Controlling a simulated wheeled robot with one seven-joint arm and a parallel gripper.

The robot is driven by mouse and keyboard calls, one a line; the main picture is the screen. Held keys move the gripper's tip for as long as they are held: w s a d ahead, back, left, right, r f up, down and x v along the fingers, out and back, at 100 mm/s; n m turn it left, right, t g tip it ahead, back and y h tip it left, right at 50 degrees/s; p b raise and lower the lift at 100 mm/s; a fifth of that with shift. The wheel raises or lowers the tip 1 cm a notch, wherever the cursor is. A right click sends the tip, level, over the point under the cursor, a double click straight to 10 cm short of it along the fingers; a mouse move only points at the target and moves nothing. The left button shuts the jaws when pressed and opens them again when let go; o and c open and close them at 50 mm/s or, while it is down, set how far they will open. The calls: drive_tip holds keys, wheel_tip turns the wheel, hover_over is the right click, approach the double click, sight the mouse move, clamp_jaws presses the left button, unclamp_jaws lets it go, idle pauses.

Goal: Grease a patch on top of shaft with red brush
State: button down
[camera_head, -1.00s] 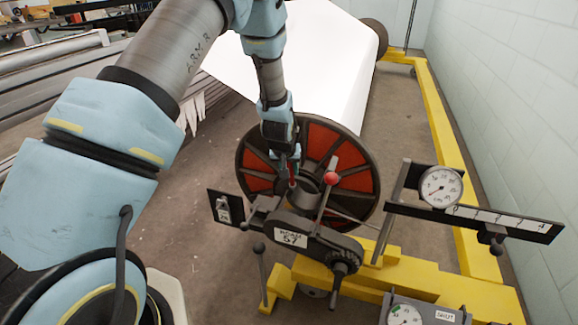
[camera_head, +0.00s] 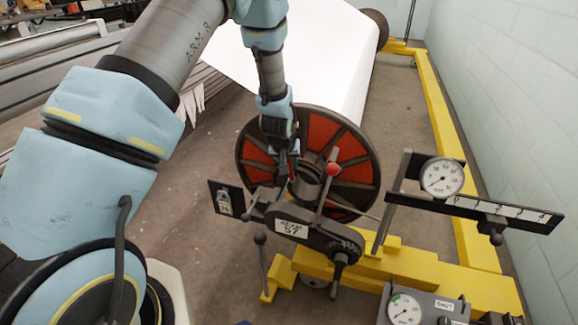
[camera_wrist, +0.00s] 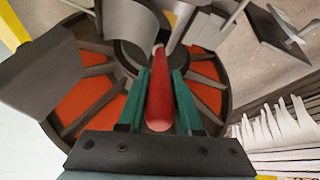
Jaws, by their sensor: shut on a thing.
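My gripper (camera_head: 288,167) points down in front of the large beam wheel with orange-red panels. In the wrist view its green fingers (camera_wrist: 157,100) are shut on the red brush (camera_wrist: 160,92), whose handle runs away from the camera. The brush's far end is close to the grey shaft (camera_wrist: 137,55) at the wheel's hub; I cannot tell whether they touch. In the head view the shaft (camera_head: 306,183) shows just right of the gripper, and the red brush (camera_head: 292,172) shows only as a small sliver. The brush's bristles are hard to make out.
A red-knobbed lever (camera_head: 333,169) stands right of the shaft, above a black housing (camera_head: 305,230) with a label. A yellow frame (camera_head: 400,268) carries gauges and a scale bar (camera_head: 490,211). A white roll (camera_head: 310,60) lies behind the wheel (camera_head: 345,150).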

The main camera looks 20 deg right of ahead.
drive_tip(key=shift+w+d+f, duration=0.1)
drive_tip(key=shift+w+d, duration=0.2)
drive_tip(key=shift+w+d+r+p, duration=0.1)
drive_tip(key=shift+r+p, duration=0.2)
drive_tip(key=shift+r, duration=0.3)
drive_tip(key=shift+w+d+r+p, duration=0.1)
drive_tip(key=shift+r+p, duration=0.2)
drive_tip(key=shift+r, duration=0.3)
drive_tip(key=shift+r+p, duration=1.85)
drive_tip(key=shift+r, duration=1)
